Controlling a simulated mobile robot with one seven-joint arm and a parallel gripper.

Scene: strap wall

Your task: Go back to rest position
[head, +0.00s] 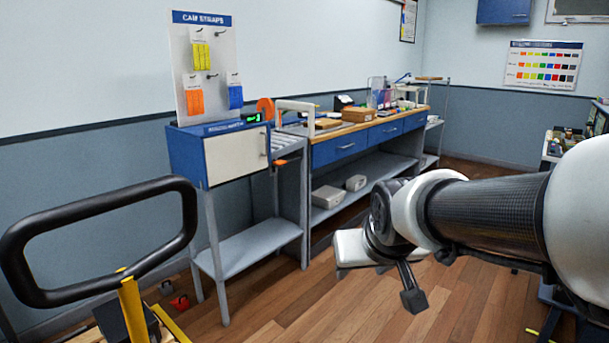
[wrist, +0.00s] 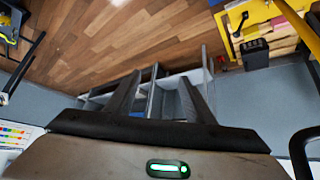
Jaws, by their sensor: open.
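My gripper (wrist: 160,92) is open in the wrist view, with its two dark fingers apart and nothing between them. In the head view my arm reaches in from the right edge, and the gripper end (head: 408,285) hangs low over the wooden floor, in front of the workbench. One dark finger shows clearly there; the rest of the hand is partly hidden by my wrist. The strap station (head: 232,215), with a pegboard (head: 205,60) of yellow, orange and blue straps, stands to the left, apart from my gripper.
A long workbench (head: 345,150) with blue drawers and a low shelf runs along the wall. A black cart handle (head: 100,232) with a yellow post (head: 135,305) stands at the near left. Wooden floor (head: 300,300) is clear between the station and my arm. A cluttered table is at the far right.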

